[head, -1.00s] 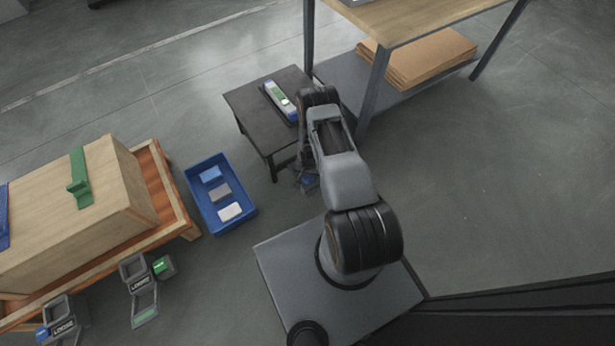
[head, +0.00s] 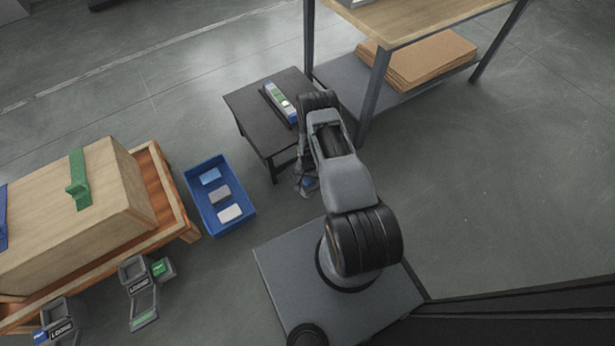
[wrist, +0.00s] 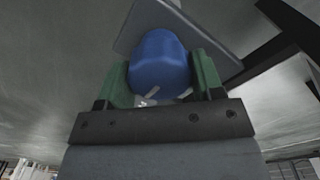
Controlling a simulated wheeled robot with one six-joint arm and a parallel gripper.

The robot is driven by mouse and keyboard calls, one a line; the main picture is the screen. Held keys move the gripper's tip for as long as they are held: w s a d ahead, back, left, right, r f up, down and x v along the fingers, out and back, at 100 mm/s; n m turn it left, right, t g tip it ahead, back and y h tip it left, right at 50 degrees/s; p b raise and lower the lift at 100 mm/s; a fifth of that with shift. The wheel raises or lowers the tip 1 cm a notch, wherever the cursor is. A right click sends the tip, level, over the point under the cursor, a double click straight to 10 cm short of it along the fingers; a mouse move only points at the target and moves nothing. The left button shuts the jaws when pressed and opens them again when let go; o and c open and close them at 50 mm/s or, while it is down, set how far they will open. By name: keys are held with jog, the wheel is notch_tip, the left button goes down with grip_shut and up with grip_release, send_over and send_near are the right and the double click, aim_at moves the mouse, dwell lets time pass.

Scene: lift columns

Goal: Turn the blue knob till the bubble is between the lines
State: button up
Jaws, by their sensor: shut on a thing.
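The blue knob (wrist: 158,62) fills the middle of the wrist view. My gripper (wrist: 163,78) is shut on it, with a green finger pad on each side. In the head view my gripper (head: 306,184) is low beside the small black table, partly behind my arm, and only a little blue shows there. A level (head: 279,103) with blue ends and a green-and-white middle lies on the black table top (head: 252,98). Its bubble and lines are too small to tell apart.
A blue bin (head: 243,224) with several blocks stands on the floor at left, beside a wooden crate (head: 110,200) on a pallet. A workbench (head: 425,18) with cardboard on its lower shelf is at the upper right. Floor at right is clear.

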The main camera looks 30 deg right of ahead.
jog(key=shift+m, duration=0.4)
jog(key=m+b, duration=0.2)
jog(key=m, duration=0.1)
jog(key=shift+m, duration=0.4)
jog(key=m+b, duration=0.1)
jog(key=m, duration=0.3)
jog(key=shift+m, duration=0.3)
jog(key=shift+d+m, duration=0.1)
jog(key=shift+m, duration=0.2)
jog(key=o, duration=0.9)
jog(key=shift+r, duration=0.1)
notch_tip(320, 180, up, 14)
jog(key=p, duration=0.5)
